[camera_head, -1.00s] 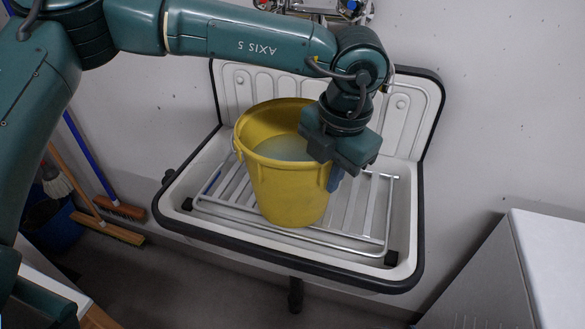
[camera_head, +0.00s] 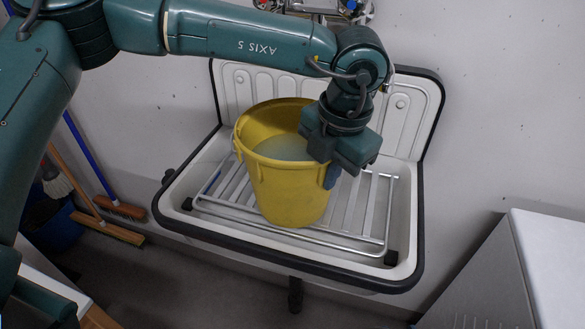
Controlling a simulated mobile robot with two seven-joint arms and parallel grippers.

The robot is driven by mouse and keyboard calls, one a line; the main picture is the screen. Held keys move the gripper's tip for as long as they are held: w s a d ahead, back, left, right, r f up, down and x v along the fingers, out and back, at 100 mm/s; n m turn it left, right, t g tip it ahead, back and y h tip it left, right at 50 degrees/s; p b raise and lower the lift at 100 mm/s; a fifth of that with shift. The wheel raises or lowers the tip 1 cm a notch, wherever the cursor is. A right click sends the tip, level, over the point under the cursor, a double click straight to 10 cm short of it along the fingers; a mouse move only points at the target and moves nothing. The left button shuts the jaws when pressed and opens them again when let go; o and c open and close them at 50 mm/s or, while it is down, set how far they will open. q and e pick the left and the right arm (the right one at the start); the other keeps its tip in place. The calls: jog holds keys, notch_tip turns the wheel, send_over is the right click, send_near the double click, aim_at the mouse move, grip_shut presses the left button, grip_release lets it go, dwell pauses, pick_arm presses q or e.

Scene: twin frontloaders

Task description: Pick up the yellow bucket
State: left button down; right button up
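The yellow bucket (camera_head: 288,192) stands upright on the metal rack of the white wall sink, with pale grey, cloudy contents inside. My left gripper (camera_head: 332,176) is at the bucket's right rim, pointing down. A blue-grey finger shows against the outside of the right wall. The gripper body and the rim hide the other finger, so I cannot tell whether it is closed on the rim. My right gripper is not in view.
The white sink (camera_head: 190,221) has a black rim and a slatted metal rack (camera_head: 350,237). A tap (camera_head: 325,8) is on the wall above. Brooms (camera_head: 118,232) and a dark blue bucket (camera_head: 52,226) stand at the left. A white-topped cabinet (camera_head: 550,262) is at the right.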

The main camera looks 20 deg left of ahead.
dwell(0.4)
pick_arm(q)
jog(key=shift+w+r, duration=0.25)
jog(key=shift+s+r+b, duration=0.25)
jog(key=shift+r+b, duration=0.05)
notch_tip(320, 180, up, 6)
jog(key=shift+r, duration=0.1)
jog(key=s+b, duration=0.4)
jog(key=s, duration=1.5)
jog(key=shift+s+a, duration=0.35)
jog(key=shift+s, duration=0.05)
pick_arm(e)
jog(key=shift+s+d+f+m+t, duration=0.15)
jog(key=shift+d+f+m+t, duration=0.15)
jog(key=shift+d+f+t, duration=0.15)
